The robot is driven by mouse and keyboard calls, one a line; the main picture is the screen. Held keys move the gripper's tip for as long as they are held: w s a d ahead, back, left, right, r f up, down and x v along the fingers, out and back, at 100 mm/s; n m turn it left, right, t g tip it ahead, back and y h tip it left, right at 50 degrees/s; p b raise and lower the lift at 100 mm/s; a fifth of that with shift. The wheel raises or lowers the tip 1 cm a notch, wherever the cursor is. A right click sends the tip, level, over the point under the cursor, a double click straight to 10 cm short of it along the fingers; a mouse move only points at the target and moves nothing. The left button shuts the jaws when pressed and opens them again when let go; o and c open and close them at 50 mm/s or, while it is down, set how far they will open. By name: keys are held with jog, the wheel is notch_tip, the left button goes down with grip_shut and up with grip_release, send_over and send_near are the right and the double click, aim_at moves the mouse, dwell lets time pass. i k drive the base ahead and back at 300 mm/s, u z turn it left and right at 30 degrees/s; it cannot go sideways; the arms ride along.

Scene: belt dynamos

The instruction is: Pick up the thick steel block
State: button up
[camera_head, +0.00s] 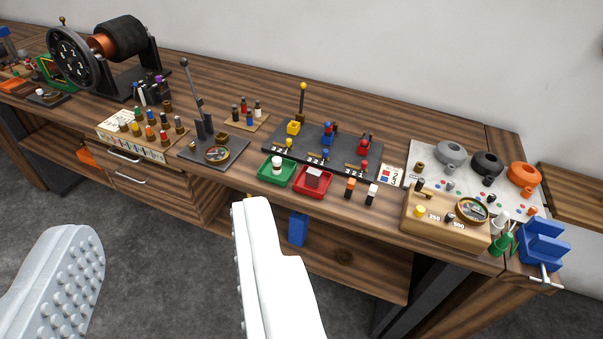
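A small pale grey block (313,177) sits in a red tray (311,191) near the bench's front edge, a little right of centre. It may be the thick steel block, but it is too small to be sure of its material or thickness. A green tray (262,172) just left of it holds a small whitish piece (276,166). My gripper (166,222) is open, with its two white, studded fingers wide apart and nothing between them. It is in front of the bench, apart from the trays.
Behind the trays is a black board (352,144) with coloured parts. A wooden meter box (440,222) and blue vise (540,245) stand right. Left are a compass stand (217,154), a peg rack (125,128) and a large dial machine (72,58). Grey floor lies in front.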

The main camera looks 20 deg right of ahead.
aim_at(313, 176)
jog(key=i, duration=0.9)
jog(key=z, duration=0.1)
